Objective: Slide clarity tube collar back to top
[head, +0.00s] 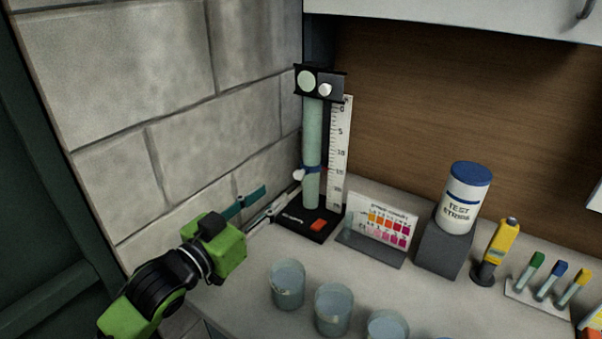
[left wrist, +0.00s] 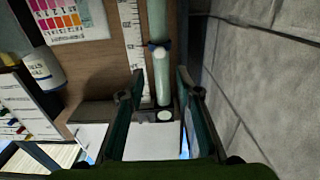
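The clarity tube (head: 312,132) is a pale green upright column with a black head (head: 320,82) and black base. My left gripper (head: 281,191) reaches in from the left at collar height; one finger's end appears close to the knob. The left wrist view is upside down: the collar (left wrist: 160,48) shows beyond the tips of my open, empty gripper (left wrist: 160,76), with the tube lined up between the fingers. The exact gap to the collar is unclear. My right gripper is not visible.
A white ruler (head: 340,150) stands right of the tube. Right of it are a colour chart (head: 383,220), a test-strip bottle (head: 461,205) on a grey block and a yellow device (head: 497,250). Several cups (head: 288,285) stand in front. A block wall (head: 170,110) is close on the left.

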